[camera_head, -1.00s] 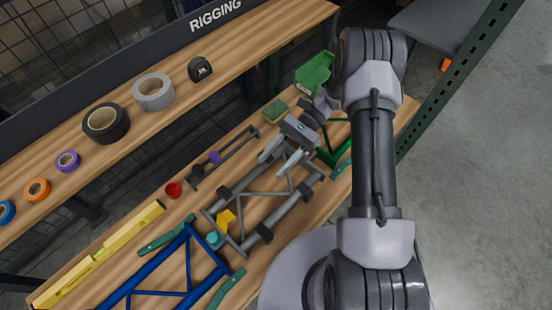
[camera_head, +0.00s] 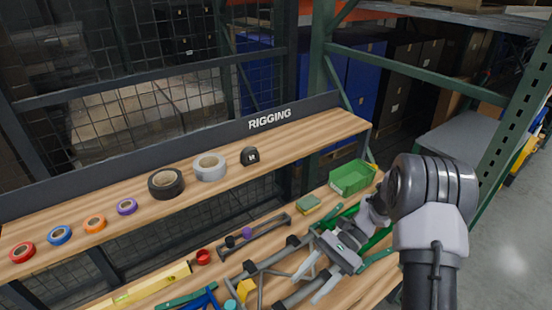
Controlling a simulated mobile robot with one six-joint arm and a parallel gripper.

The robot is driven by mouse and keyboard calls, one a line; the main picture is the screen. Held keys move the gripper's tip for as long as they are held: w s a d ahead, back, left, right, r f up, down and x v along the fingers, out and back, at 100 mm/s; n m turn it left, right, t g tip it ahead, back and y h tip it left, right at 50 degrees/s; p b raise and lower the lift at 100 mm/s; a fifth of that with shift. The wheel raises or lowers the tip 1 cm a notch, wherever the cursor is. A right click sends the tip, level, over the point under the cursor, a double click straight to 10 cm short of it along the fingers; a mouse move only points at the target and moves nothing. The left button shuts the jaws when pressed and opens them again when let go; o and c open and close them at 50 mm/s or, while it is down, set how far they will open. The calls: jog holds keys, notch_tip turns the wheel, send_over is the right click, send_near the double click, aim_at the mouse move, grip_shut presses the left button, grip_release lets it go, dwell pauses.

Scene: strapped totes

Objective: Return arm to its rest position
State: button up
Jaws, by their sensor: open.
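My gripper (camera_head: 307,288) is at the lower right of the head view, its two grey fingers apart and pointing down to the left. It is open, and nothing shows between the fingers. It is over the lower wooden bench, in front of grey tubular frame parts (camera_head: 290,298) that it partly hides. My arm comes in from the lower right with its elbow high. I cannot tell whether the fingers touch the frame.
A green bin (camera_head: 352,178) and a sponge (camera_head: 308,203) lie behind my gripper. A yellow level (camera_head: 150,287) and red cup (camera_head: 203,257) are left. The upper shelf (camera_head: 300,138) holds tape rolls and a tape measure (camera_head: 249,156). Rack uprights (camera_head: 318,90) stand behind.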

notch_tip(320, 180, up, 9)
jog(key=s+n+t+h+b, duration=0.2)
jog(key=n+t+h+b, duration=0.1)
jog(key=t+h+b, duration=0.1)
jog(key=s+d+r+n+t+h+b, duration=0.1)
jog(key=s+r+n+t+h+b, duration=0.1)
jog(key=s+t, duration=0.7)
notch_tip(320, 180, up, 2)
jog(key=shift+s+d+h+b, duration=0.35)
jog(key=shift+s+h+b, duration=0.1)
jog(key=shift+h+b, duration=0.55)
